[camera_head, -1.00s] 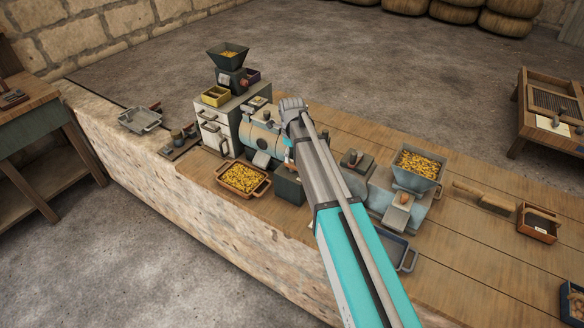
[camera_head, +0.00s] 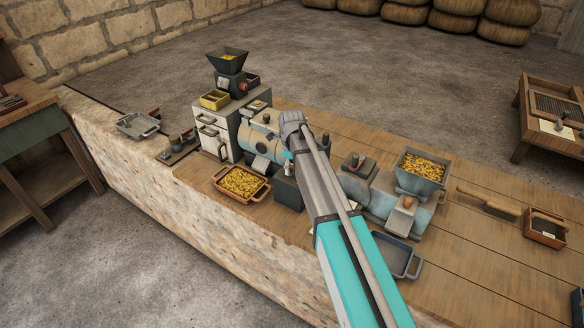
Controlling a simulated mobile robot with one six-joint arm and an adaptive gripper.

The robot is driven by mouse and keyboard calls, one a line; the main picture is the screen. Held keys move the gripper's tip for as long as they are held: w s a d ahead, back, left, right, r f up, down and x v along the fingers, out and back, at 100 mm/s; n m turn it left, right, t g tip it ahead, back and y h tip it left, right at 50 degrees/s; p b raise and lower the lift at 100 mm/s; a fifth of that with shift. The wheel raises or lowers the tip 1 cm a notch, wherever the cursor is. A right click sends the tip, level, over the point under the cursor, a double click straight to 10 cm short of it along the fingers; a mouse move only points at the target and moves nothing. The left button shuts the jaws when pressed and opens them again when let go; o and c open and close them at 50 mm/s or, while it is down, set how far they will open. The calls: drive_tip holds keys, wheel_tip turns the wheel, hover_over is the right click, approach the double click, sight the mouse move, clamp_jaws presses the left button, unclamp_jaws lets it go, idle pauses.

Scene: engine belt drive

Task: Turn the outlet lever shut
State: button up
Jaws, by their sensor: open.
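My arm reaches from the bottom right up to the blue-grey drum machine (camera_head: 258,140) in the middle of the bench. The wrist end of my arm covers the drum's right side. My gripper (camera_head: 287,155) shows only as a small part beside the drum's right front; the fingers are mostly hidden by my own arm. I cannot make out the outlet lever; it may lie behind my arm. A small light chute (camera_head: 261,163) sticks out at the front of the drum, above a tray of yellow grain (camera_head: 241,183).
A white cabinet (camera_head: 212,134) with a dark hopper (camera_head: 228,62) stands left of the drum. A second machine with a grain-filled hopper (camera_head: 422,168) stands to the right, with an empty dark tray (camera_head: 401,258) in front. A dark block (camera_head: 289,193) sits below my wrist.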

clamp_jaws()
drive_tip(key=shift+n, duration=0.4)
drive_tip(key=n, duration=0.7)
drive_tip(key=shift+n, duration=0.4)
drive_tip(key=n, duration=0.4)
drive_tip(key=shift+n, duration=0.3)
drive_tip(key=n, duration=0.4)
drive_tip(key=shift+n, duration=0.4)
